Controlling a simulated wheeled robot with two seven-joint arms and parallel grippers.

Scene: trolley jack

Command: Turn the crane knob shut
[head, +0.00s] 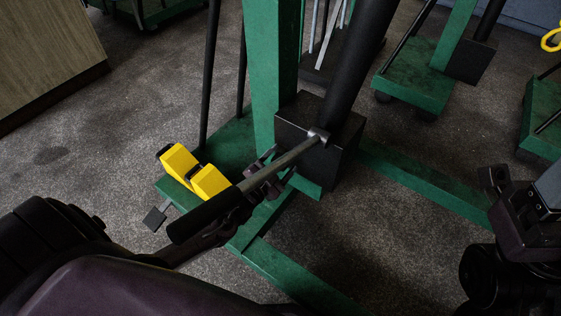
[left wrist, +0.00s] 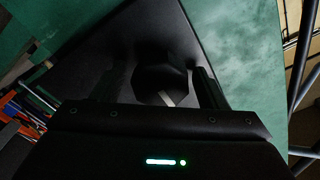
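The crane has a green post (head: 270,70) and a black block (head: 318,140) at its foot. A lever with a black grip (head: 205,215) runs from the block toward the lower left. My left gripper (head: 272,172) is beside the block, partly hidden by the lever. In the left wrist view a dark faceted knob (left wrist: 160,84) sits between the two fingers of this gripper (left wrist: 165,88), which look apart. Whether they touch it is too dark to tell. The knob is hidden in the head view. My right gripper (head: 497,185) is at the right edge, away from the crane.
Two yellow blocks (head: 210,182) sit on the crane's green base left of the post. Green base legs (head: 415,182) run along the grey floor. Other green equipment (head: 415,75) stands at the back right. A wooden cabinet (head: 45,50) stands at upper left.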

